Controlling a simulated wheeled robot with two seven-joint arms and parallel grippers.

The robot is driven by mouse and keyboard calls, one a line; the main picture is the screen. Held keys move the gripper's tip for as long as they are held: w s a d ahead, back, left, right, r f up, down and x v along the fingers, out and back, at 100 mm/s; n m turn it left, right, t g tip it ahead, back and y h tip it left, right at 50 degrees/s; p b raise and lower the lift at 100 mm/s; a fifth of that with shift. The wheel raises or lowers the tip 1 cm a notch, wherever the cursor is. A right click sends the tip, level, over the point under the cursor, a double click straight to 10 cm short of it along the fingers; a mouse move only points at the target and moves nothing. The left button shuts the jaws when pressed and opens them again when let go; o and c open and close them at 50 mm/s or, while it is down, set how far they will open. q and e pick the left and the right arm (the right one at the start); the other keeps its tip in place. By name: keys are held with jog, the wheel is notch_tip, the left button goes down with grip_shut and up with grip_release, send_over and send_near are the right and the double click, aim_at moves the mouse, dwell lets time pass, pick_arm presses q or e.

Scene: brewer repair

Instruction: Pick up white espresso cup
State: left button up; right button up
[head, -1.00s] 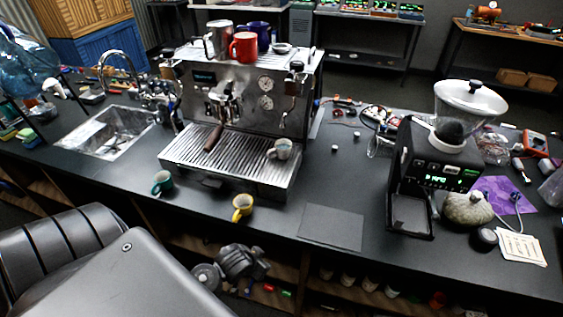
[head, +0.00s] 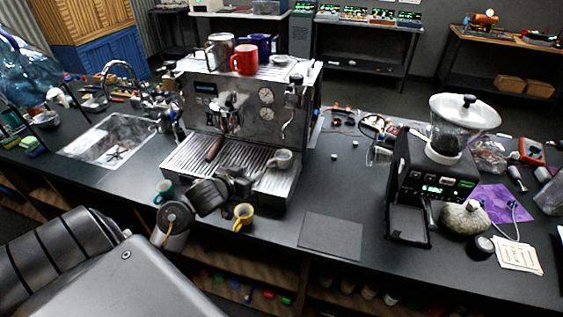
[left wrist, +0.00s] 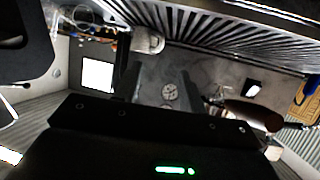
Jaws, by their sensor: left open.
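The white espresso cup (head: 280,158) stands upright on the ribbed drip tray (head: 189,164) of the steel espresso machine, toward the tray's right side. My left gripper (head: 246,181) is over the tray's front edge, left of the cup and apart from it. Its two fingers are open and empty. In the left wrist view the open fingers (left wrist: 162,86) point toward the machine's front. A white rounded shape that looks like the cup (left wrist: 150,42) shows above and left of them. My right gripper is not in view.
A yellow cup (head: 243,214) and a green cup (head: 163,191) stand on the counter before the machine. The portafilter handle (head: 214,148) hangs over the tray, left of the cup. A grinder (head: 432,180) stands right; a dark mat (head: 331,235) lies between.

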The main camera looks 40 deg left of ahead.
aim_at(268, 164)
pick_arm(q)
jog(key=x, duration=0.5)
jog(key=shift+w+f, duration=0.2)
jog(key=shift+w, duration=0.15)
jog(key=p+x, duration=0.2)
jog(key=x, duration=0.2)
jog(key=shift+w+f, duration=0.1)
jog(key=shift+w, duration=0.2)
jog(key=shift+w+a+f, duration=0.1)
jog(key=shift+w+f, duration=0.1)
jog(key=shift+w, duration=0.05)
jog(key=shift+s, duration=0.1)
jog(key=shift+c, duration=0.2)
grip_shut()
